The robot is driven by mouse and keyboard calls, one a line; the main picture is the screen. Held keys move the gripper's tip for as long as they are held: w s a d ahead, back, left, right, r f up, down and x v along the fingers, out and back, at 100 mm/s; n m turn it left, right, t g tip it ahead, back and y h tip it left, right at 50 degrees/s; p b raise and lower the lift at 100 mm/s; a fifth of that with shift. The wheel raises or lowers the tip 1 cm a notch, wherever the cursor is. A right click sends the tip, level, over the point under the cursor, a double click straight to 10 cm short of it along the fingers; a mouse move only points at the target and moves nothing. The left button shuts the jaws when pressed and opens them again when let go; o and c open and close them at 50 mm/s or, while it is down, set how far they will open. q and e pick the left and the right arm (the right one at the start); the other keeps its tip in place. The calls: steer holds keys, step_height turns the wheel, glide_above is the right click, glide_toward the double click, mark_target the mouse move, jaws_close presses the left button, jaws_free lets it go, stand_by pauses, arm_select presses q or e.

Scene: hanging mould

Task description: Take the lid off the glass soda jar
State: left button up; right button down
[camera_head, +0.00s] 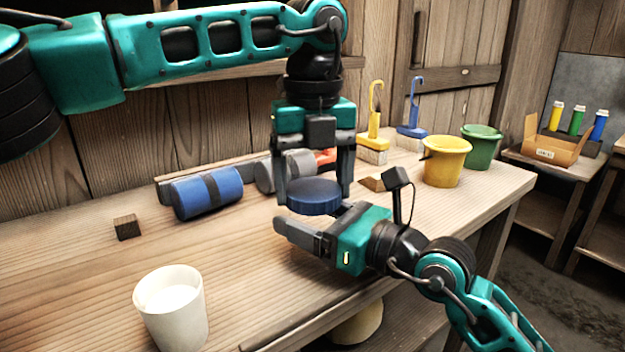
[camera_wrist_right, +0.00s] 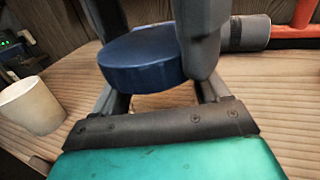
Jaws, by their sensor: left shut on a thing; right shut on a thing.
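The blue round lid (camera_head: 314,197) sits level between the fingers of my left gripper (camera_head: 314,188), which comes down from above and is shut on it. The lid also shows in the right wrist view (camera_wrist_right: 141,58). My right gripper (camera_head: 316,228) reaches in from the lower right, just under the lid, with its fingers closed around the body of the glass soda jar. The glass itself hardly shows; the fingers and lid hide it. I cannot tell whether the lid touches the jar's rim.
A white cup (camera_head: 172,310) stands at the front left of the workbench (camera_head: 75,270). Behind lie a blue cylinder (camera_head: 207,193), a grey cylinder (camera_head: 283,170) and a small wooden block (camera_head: 127,227). Yellow (camera_head: 445,162) and green (camera_head: 481,147) buckets stand right.

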mark_target(313, 188)
arm_select(q)
steer(key=shift+r, duration=0.2)
stand_by(0.5)
steer(key=shift+r, duration=0.9)
steer(key=shift+r, duration=2)
arm_select(e)
jaws_free()
